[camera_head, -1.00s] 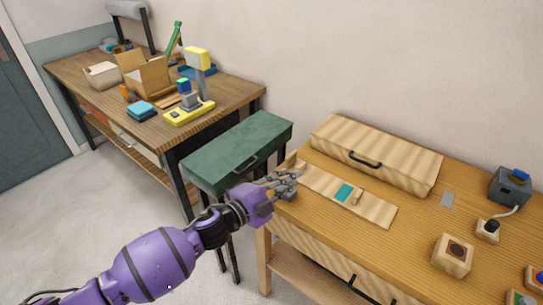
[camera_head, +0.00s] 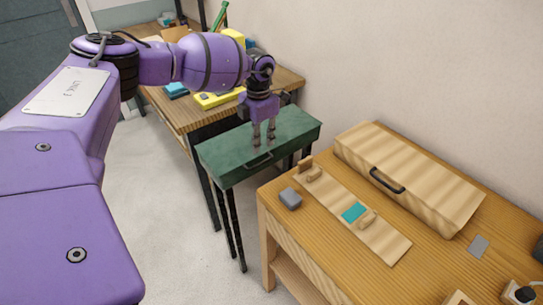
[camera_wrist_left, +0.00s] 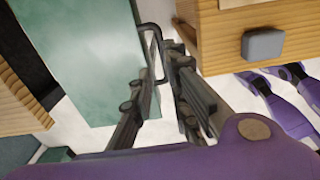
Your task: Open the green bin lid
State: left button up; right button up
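The green bin (camera_head: 221,163) stands on black legs between two wooden tables, its flat lid (camera_head: 290,125) shut. A dark bar handle (camera_head: 258,160) is on its front side. My left gripper (camera_head: 264,143) points down at the lid, just behind the handle in the head view; its two fingers are apart with nothing between them there. In the left wrist view the green bin (camera_wrist_left: 85,60) fills the upper left, and the handle (camera_wrist_left: 152,28) lies close by the tips of the open fingers (camera_wrist_left: 166,75). Contact cannot be told. My right gripper is out of view.
The right wooden table (camera_head: 315,250) bears a small grey block (camera_head: 290,198), a wooden board with a teal square (camera_head: 354,212) and a wooden case with a black handle (camera_head: 388,181). The left table holds a yellow object (camera_head: 220,99). Floor is clear in front.

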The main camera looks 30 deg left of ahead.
aim_at(260, 157)
pick_arm(q)
jog(key=shift+s+a+f, duration=0.1)
jog(key=shift+s+f, duration=0.15)
jog(key=shift+f, duration=0.35)
jog(key=shift+s+f, duration=0.2)
jog(key=shift+f, duration=0.4)
jog(key=f, duration=0.4)
jog(key=shift+w, duration=0.25)
jog(key=shift+f, duration=0.5)
grip_shut()
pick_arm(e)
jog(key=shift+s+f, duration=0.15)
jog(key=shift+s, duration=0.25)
